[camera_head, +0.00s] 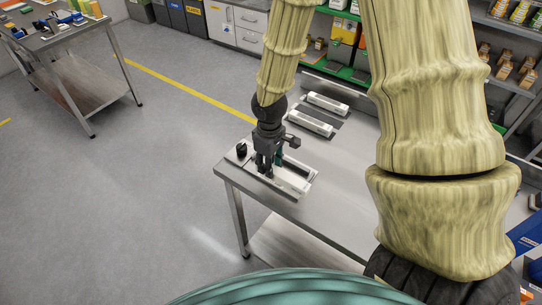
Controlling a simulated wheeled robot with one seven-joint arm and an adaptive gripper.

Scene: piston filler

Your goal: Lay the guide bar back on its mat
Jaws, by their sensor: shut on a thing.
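My gripper (268,170) points down over the near left end of the steel table. It is shut on what looks like the guide bar, a pale bar (293,185) low among the light fixture plates; the jaws hide the grip itself. I cannot tell whether the bar touches the fixture. Farther back, two white bar-shaped pieces lie apart, one far (327,103) and one nearer (310,122). A dark mat strip (328,114) shows between them; which mat belongs to the guide bar is unclear.
A black knob (241,149) stands at the fixture's left end. The steel table (337,170) is bare right of the fixture. Shelves with boxes (508,65) stand behind at right. Another workbench (75,60) stands far left, with open floor between.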

